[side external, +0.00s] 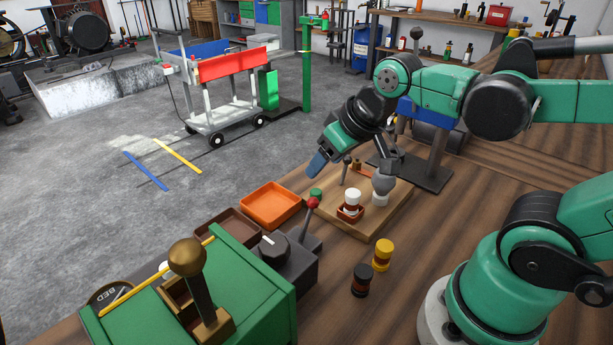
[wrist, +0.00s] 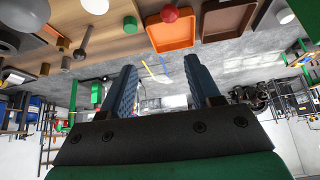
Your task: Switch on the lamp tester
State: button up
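No label marks the lamp tester, so I cannot tell which fixture it is. A wooden board (side external: 367,228) carries a grey bulb-shaped piece (side external: 383,183) on a white base, a small dark-knobbed lever (side external: 346,168), a green cap (side external: 316,194) and a white-topped piece in a red tray (side external: 350,206). A dark grey box (side external: 287,264) has a dial knob (side external: 273,246) and a red-knobbed lever (side external: 312,203); the red knob shows in the wrist view (wrist: 170,13). My gripper (side external: 318,165) hangs above the board's far left side. In the wrist view its blue fingers (wrist: 160,68) are apart and empty.
An orange tray (side external: 270,205) and a brown tray (side external: 232,228) lie left of the board. A green box with a brass-knobbed lever (side external: 187,258) stands at front left. Yellow (side external: 383,254) and black (side external: 362,280) cylinders stand right of the grey box. The bench front right is occupied by my arm.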

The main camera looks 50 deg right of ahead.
jog(key=w+d+m+g, duration=0.3)
jog(key=d, duration=0.3)
jog(key=m+g, duration=0.2)
jog(key=g, duration=0.1)
send_over(347, 163)
notch_tip(347, 163, down, 3)
jog(key=shift+w+d+f+y, duration=0.1)
jog(key=shift+w+y, duration=0.05)
jog(key=shift+y, duration=0.15)
jog(key=shift+d+f, duration=0.15)
jog(key=shift+d, duration=0.1)
jog(key=shift+d+f, duration=0.1)
jog(key=shift+f, duration=2.75)
